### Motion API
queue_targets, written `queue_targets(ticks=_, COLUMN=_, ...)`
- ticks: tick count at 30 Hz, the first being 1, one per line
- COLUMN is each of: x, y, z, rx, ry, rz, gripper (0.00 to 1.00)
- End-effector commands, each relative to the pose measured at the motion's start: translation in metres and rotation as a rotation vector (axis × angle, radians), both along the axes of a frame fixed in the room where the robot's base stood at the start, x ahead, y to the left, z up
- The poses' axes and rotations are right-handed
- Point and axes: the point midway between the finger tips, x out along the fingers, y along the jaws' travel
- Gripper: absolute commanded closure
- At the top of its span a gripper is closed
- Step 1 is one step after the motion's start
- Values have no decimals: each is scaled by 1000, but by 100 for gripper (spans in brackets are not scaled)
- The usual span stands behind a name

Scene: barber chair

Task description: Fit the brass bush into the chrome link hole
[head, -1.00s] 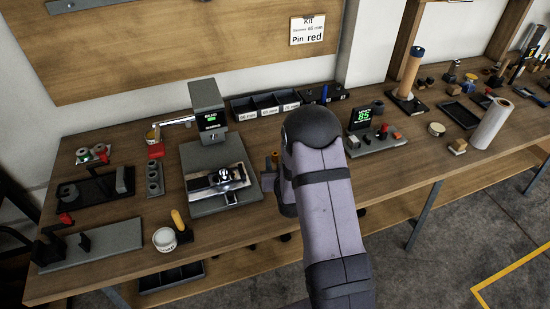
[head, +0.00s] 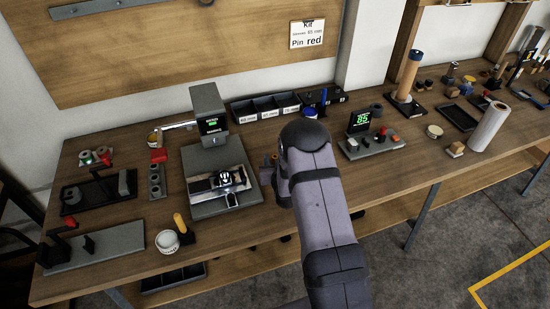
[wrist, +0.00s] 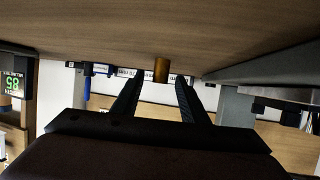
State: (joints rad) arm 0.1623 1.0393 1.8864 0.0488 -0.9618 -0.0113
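The brass bush (wrist: 161,70) stands upright on the bench, which appears inverted at the top of the wrist view. My gripper (wrist: 159,80) is open, with one dark finger on each side of the bush. I see gaps on both sides, so it is not gripped.
The press (head: 208,108) stands left of my arm. A black bin row (head: 265,117) and a blue cup (head: 310,112) are behind. The display stand (head: 372,146) is to the right. A white cup (head: 167,241) stands near the front edge.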

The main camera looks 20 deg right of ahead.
Motion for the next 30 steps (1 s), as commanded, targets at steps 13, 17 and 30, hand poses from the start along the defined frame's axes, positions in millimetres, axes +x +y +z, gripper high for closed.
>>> queue_targets(ticks=13, x=15, y=-3, z=-7, rx=0, ry=0, rz=0, gripper=60)
queue_targets(ticks=17, x=15, y=-3, z=-7, rx=0, ry=0, rz=0, gripper=74)
queue_targets(ticks=30, x=15, y=-3, z=-6, rx=0, ry=-2, rz=0, gripper=100)
